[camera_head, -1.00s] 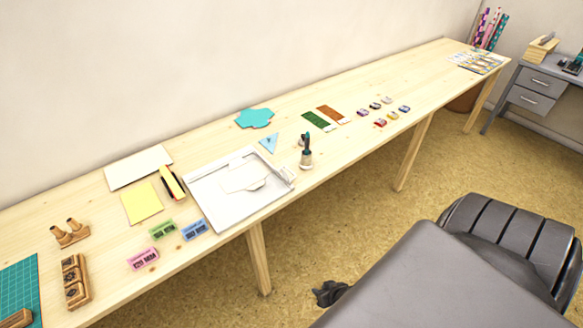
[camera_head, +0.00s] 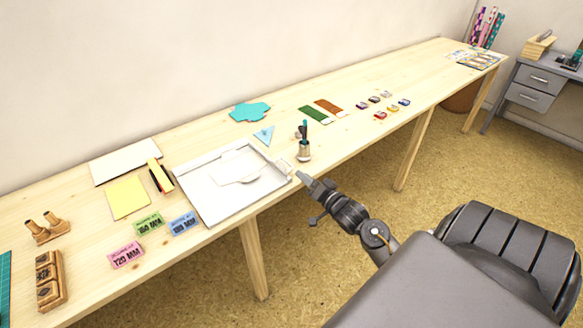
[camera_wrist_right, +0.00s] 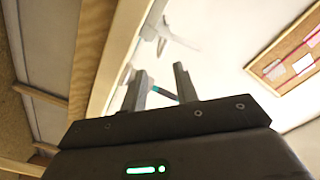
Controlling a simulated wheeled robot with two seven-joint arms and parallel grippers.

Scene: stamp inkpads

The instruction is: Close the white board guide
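The white board (camera_head: 215,205) lies flat near the front edge of the long table, with a pale sheet (camera_head: 235,167) on it. Its small white guide part (camera_head: 284,167) sticks out at the board's right side; whether it is open or shut is hard to tell. My right gripper (camera_head: 306,182) is just off the table's front edge, to the right of the guide part and apparently not touching it. In the right wrist view the two fingers (camera_wrist_right: 161,80) stand apart with nothing visibly held. My left gripper is not in view.
A small holder with a dark-handled tool (camera_head: 304,150) stands right of the board. Colored labels (camera_head: 183,222), a yellow pad (camera_head: 128,198) and a yellow-black stapler-like item (camera_head: 160,178) are left of it.

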